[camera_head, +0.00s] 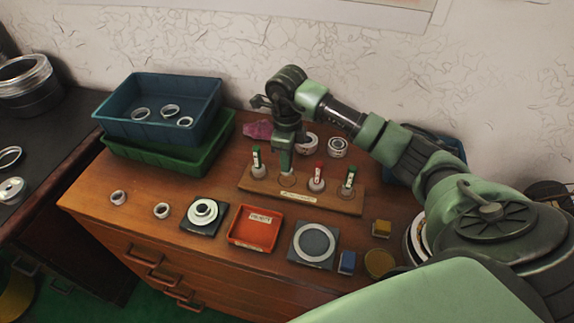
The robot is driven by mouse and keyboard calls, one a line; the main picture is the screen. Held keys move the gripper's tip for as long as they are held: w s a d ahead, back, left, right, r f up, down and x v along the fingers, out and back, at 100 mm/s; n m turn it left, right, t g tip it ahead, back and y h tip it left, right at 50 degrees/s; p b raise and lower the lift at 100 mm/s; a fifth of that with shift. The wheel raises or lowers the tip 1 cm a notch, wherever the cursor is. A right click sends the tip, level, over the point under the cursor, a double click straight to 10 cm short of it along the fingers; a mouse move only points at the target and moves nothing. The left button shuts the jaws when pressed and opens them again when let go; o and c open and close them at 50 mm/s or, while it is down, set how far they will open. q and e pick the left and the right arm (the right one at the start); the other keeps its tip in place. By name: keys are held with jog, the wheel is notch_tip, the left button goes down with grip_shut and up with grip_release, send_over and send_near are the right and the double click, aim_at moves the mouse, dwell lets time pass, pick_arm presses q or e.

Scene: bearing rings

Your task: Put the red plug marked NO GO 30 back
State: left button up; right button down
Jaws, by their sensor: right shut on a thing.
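A wooden plug stand (345,205) with a small label on its front sits on the wooden bench. A green-topped plug (256,162) stands at its left end, a red-topped plug (318,176) right of the middle, and another green-topped plug (349,180) at the right end. My right gripper (286,160) points down over the second place from the left, shut on a plug that its fingers almost wholly hide. I cannot read the plug markings or tell whether the held plug touches the stand. My left gripper is out of view.
A blue tray (119,126) with several rings rests on a green tray (190,165) at the back left. In front of the stand are loose rings, a bearing on a dark block (190,228), an orange tray (238,243) and a ring plate (300,258).

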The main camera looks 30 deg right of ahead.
notch_tip(320, 180, down, 3)
jog(key=shift+r, duration=0.2)
jog(key=shift+f, duration=0.25)
jog(key=c, duration=1.3)
grip_release()
jog(key=shift+c, duration=0.2)
jog(key=shift+r, duration=0.15)
notch_tip(320, 180, up, 12)
jog(key=shift+b, duration=1.1)
